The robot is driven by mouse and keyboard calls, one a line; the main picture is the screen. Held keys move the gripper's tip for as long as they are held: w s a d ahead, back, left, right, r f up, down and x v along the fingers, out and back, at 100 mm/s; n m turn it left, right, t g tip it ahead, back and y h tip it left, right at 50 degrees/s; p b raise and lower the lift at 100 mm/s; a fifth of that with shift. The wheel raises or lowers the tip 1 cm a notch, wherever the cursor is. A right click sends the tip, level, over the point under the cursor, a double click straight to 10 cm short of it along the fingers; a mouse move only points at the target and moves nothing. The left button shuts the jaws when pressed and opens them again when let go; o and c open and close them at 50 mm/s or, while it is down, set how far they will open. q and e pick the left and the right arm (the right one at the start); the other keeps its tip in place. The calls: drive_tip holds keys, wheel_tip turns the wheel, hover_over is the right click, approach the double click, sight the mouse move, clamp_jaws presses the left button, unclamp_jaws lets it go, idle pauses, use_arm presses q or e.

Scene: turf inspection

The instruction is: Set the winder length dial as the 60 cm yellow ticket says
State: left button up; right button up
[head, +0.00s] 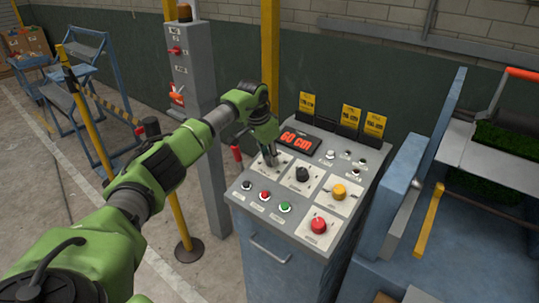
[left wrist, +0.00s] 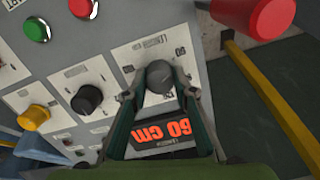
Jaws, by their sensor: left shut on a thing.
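The control console (head: 240,196) has a sloped grey top, and its red display (head: 295,139) reads 60 CM. My left gripper (head: 270,159) reaches down onto the upper left dial plate. In the left wrist view its fingers (left wrist: 160,95) are shut on a dark round dial (left wrist: 159,76), one finger on each side. The display shows upside down between the fingers (left wrist: 166,134). In the head view the gripper mostly hides this dial. Three yellow tickets (head: 307,103) stand in holders along the console's back edge; their print is too small to read. My right gripper is not in view.
A black knob (head: 302,173), a yellow knob (head: 339,191) and a red button (head: 318,225) sit near the held dial. A grey control post (head: 188,75) stands left of the console, and a blue machine (head: 410,180) stands close on its right.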

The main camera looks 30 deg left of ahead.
use_arm(q)
drive_tip(key=shift+n, duration=0.3)
drive_tip(key=o, duration=1.1)
drive_tip(key=shift+r, duration=0.15)
drive_tip(key=v, duration=1.1)
drive_tip(key=shift+s+r, duration=0.2)
drive_tip(key=shift+r, duration=0.15)
